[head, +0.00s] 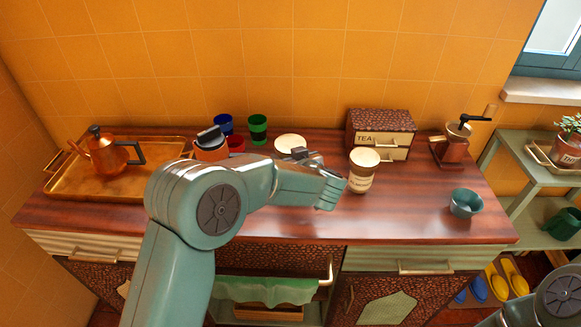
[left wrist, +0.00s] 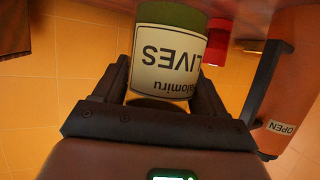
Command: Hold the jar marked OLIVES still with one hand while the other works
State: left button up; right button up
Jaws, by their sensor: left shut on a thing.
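The jar marked OLIVES fills the left wrist view (left wrist: 170,62), upside down there, with a cream label and a green band. In the head view I take it to be the jar (head: 291,142) with the pale round lid near the back of the counter, its body mostly hidden by my left arm. My left gripper (head: 304,157) is shut on it; the black fingers stand on both sides of the jar in the left wrist view. My right arm shows only at the lower right corner of the head view; its gripper is out of view.
A second pale-lidded jar (head: 361,172) stands just right of my left wrist. Behind it is a TEA drawer box (head: 381,134). A grinder (head: 452,146) and a teal cup (head: 466,203) are at right. Left are coloured cups (head: 257,129) and a tray (head: 70,182) with a copper pot (head: 105,155).

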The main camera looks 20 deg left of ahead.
pick_arm(q)
notch_tip(320, 180, up, 16)
jog(key=p, duration=0.2)
jog(key=o, duration=0.7)
jog(key=c, duration=0.8)
jog(key=shift+s+a+f+m+h, duration=0.15)
jog(key=shift+a+f+m+h, duration=0.15)
jog(key=shift+a+f, duration=0.8)
jog(key=s+f+m+t+h, duration=0.1)
jog(key=s+f+m+h, duration=0.1)
jog(key=f, duration=0.3)
jog(key=s+d+f+m+t+h, duration=0.1)
jog(key=s+f+m+h, duration=0.1)
jog(key=s+f, duration=0.3)
jog(key=s+f+m+t+h, duration=0.1)
jog(key=s+f+m+h, duration=0.1)
jog(key=f, duration=0.3)
jog(key=shift+s+d+m+h, duration=0.3)
jog(key=shift+s+m+h, duration=0.1)
jog(key=shift+s+h, duration=0.4)
jog(key=shift+s+d+f, duration=0.2)
jog(key=shift+s+d, duration=0.1)
jog(key=shift+s, duration=0.05)
